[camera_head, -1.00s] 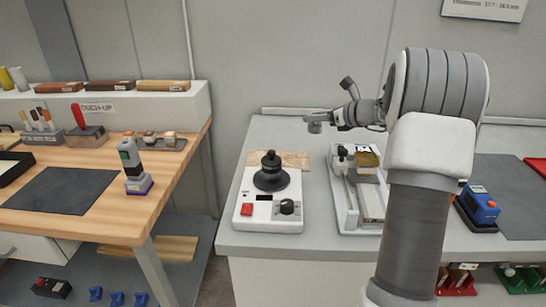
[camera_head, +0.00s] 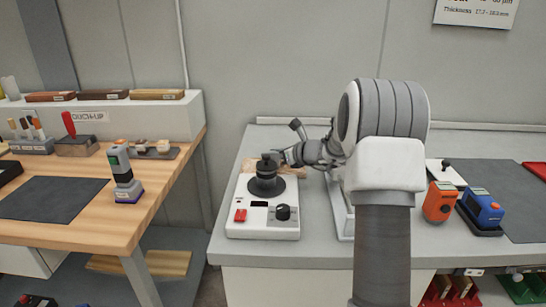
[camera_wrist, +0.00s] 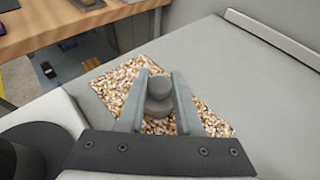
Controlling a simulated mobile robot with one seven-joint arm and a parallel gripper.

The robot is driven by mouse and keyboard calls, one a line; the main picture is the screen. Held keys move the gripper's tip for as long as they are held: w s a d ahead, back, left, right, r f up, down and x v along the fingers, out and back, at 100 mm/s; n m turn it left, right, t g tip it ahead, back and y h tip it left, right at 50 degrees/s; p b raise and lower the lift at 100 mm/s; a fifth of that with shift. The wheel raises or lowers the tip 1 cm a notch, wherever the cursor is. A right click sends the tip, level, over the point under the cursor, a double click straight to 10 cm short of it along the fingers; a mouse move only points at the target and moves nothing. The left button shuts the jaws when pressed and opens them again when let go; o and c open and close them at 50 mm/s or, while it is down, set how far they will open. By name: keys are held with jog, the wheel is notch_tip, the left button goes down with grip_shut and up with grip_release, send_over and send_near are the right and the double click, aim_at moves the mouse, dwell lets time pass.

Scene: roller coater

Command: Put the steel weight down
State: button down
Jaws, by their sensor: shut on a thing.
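The steel weight (camera_wrist: 158,100) is a grey knobbed cylinder, upright between the two fingers of my gripper (camera_wrist: 161,80) in the wrist view. My gripper is shut on it. The weight is over a speckled tan mat (camera_wrist: 108,82) lying on the grey bench. I cannot tell whether its base touches the mat. In the head view my gripper (camera_head: 280,157) is just behind and right of the black knobbed plate on the white device, which partly hides the weight and mat.
The white device (camera_head: 240,190) with the black plate (camera_head: 267,185) stands close in front of my gripper. Orange (camera_head: 439,201) and blue (camera_head: 482,208) instruments stand to the right. A wooden bench (camera_head: 95,210) is at left. Bare bench surface lies beyond the mat.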

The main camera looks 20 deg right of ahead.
jog(key=shift+r, duration=0.2)
jog(key=shift+f, duration=0.15)
jog(key=shift+f, duration=0.15)
jog(key=c, duration=0.6)
grip_release()
jog(key=shift+r, duration=0.2)
jog(key=shift+s+d+r, duration=0.1)
jog(key=shift+r, duration=0.1)
jog(key=p+v, duration=0.2)
jog(key=v, duration=0.9)
jog(key=shift+s+d, duration=0.1)
jog(key=shift+s, duration=0.25)
